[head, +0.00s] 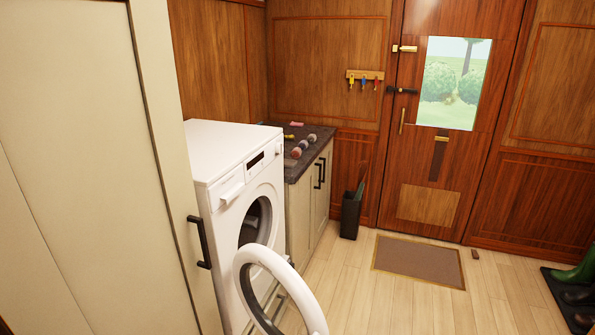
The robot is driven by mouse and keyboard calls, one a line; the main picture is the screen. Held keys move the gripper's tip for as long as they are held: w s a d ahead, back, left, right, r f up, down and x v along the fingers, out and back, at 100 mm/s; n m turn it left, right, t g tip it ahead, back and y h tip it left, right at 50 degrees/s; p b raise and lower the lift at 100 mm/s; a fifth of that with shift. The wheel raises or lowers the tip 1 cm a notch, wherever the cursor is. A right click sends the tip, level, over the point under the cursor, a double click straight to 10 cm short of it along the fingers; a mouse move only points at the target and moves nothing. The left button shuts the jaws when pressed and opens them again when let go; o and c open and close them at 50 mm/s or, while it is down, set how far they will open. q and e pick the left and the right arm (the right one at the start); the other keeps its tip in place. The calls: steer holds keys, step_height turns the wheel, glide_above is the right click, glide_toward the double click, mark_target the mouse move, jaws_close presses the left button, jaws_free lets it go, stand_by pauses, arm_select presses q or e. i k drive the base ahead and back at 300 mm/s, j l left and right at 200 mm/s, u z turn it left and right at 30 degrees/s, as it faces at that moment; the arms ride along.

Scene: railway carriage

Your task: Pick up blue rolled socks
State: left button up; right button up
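Several small rolled bundles (296,153) lie in a row on the dark countertop (291,174) beyond the washing machine. They look pinkish, greyish and brownish, and they are too small to tell surely which one is the blue rolled socks. Neither of my grippers is in view.
A white washing machine (228,150) stands before the counter, its round door (247,278) swung open into the floor space. A tall cream cupboard (85,150) fills the left. An umbrella stand (350,216), doormat (420,261) and boots (577,273) stand farther off. The middle floor is clear.

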mark_target(303, 144)
steer(key=i+l+z, duration=0.25)
steer(key=i+l, duration=0.2)
steer(key=i+l+z, duration=0.1)
steer(key=i+l, duration=0.15)
steer(key=i, duration=0.2)
steer(key=i+l+z, duration=0.1)
steer(key=i+l, duration=0.15)
steer(key=i, duration=0.2)
steer(key=i+l+z, duration=0.1)
steer(key=i, duration=0.3)
steer(key=i+u, duration=0.25)
steer(key=i, duration=0.2)
steer(key=i+l+u, duration=0.15)
steer(key=i+u, duration=0.15)
steer(key=i, duration=0.15)
steer(key=i+l+u, duration=0.25)
steer(key=i, duration=0.2)
steer(key=i+j+u, duration=0.2)
steer(key=u, duration=0.25)
steer(key=i+j+u, duration=0.1)
steer(key=i+u, duration=0.65)
steer(key=u, duration=0.15)
steer(key=i+j+u, duration=0.15)
steer(key=i, duration=0.25)
